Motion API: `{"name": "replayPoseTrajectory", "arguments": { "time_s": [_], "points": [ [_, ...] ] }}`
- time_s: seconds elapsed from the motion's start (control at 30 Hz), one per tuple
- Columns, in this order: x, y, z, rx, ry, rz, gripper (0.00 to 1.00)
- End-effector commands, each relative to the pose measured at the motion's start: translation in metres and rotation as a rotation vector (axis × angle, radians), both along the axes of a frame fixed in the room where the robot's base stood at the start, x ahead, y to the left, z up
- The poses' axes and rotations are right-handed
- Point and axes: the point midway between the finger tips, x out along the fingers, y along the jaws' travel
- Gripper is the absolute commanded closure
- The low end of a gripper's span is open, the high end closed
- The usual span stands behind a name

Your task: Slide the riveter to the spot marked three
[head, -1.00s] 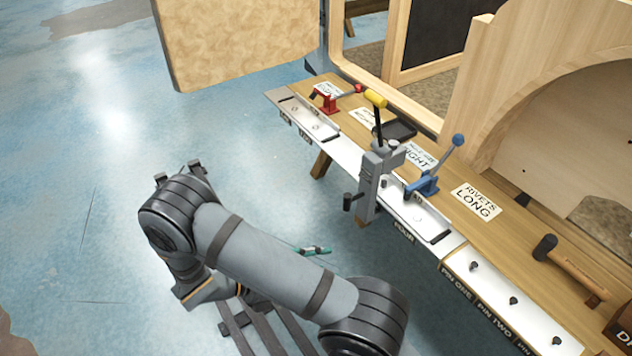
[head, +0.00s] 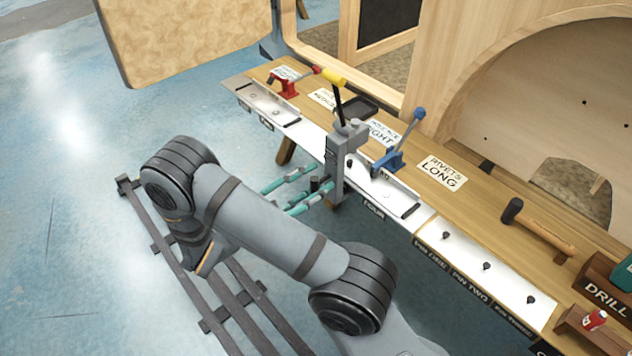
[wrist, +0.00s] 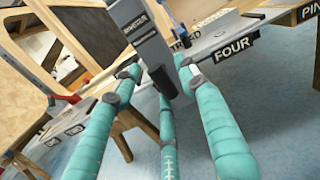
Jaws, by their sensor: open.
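The riveter (head: 342,160) is a grey upright block with a yellow-ended lever, standing at the front rail (head: 310,137) of the bench. A black knob (wrist: 160,80) sticks out from its front. My gripper (head: 322,178) has teal fingers, open and spread around the knob and lower body; I cannot tell whether they touch. In the wrist view my gripper (wrist: 160,72) shows close to the riveter (wrist: 140,30).
A blue lever tool (head: 390,157) stands close right of the riveter, and a red one (head: 285,85) further left. A black tray (head: 357,107) lies behind. A hammer (head: 540,230) and pins (head: 486,266) are at right.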

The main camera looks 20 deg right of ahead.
Motion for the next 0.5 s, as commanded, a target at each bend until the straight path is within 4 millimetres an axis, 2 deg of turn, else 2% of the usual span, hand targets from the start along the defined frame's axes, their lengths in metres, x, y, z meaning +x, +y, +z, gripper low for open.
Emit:
{"name": "replayPoseTrajectory", "arguments": {
  "time_s": [0.1, 0.4, 0.5],
  "points": [
    [0.0031, -0.0078, -0.0001, 0.000, 0.000, -0.001, 0.58],
    [0.0044, -0.0100, -0.0001, 0.000, 0.000, 0.000, 0.58],
    [0.0042, -0.0099, -0.0001, 0.000, 0.000, 0.000, 0.63]
  ]
}}
